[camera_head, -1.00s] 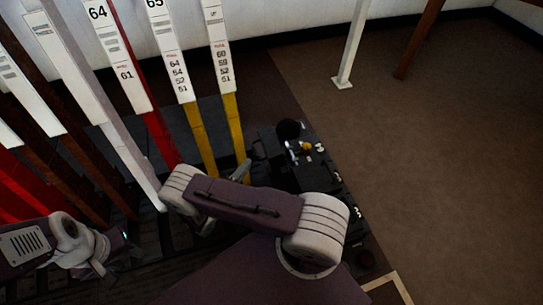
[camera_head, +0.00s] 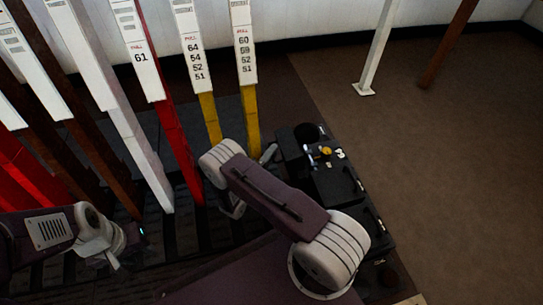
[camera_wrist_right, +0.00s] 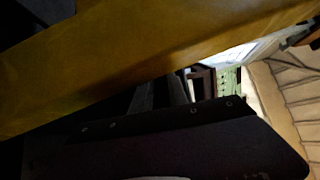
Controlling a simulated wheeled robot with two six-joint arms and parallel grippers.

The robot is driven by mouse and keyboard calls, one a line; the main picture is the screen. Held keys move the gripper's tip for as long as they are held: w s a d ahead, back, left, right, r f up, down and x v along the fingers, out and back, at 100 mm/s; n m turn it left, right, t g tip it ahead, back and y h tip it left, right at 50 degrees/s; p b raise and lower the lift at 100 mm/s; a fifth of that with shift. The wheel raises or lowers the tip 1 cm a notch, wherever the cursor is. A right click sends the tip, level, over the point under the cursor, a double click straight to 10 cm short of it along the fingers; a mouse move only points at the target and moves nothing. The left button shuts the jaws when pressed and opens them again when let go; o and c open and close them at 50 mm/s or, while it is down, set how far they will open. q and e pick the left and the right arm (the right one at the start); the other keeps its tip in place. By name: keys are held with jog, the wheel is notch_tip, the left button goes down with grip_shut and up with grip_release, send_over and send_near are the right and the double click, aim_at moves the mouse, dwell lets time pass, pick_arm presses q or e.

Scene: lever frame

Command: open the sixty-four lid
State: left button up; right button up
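No lid marked sixty-four can be made out. A red lever (camera_head: 178,150) has a white plate (camera_head: 140,60) reading 61; its top is cut off. The yellow lever (camera_head: 209,118) to its right has a plate (camera_head: 194,60) listing 64, 54, 52 and 51. My right gripper (camera_head: 236,207) is mostly hidden by its own arm, low by the red and yellow levers; its opening does not show. In the right wrist view a yellow lever (camera_wrist_right: 150,60) crosses close to the camera. My left gripper (camera_head: 112,253) is low at the left, apart from these levers; its fingers are unclear.
Another yellow lever (camera_head: 250,115) stands right of these, with a black box with small fittings (camera_head: 335,175) beyond it. White and brown levers crowd the left. A white post (camera_head: 377,50) stands on open brown floor (camera_head: 460,180) at the right.

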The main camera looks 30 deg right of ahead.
grip_shut()
dwell(1.4)
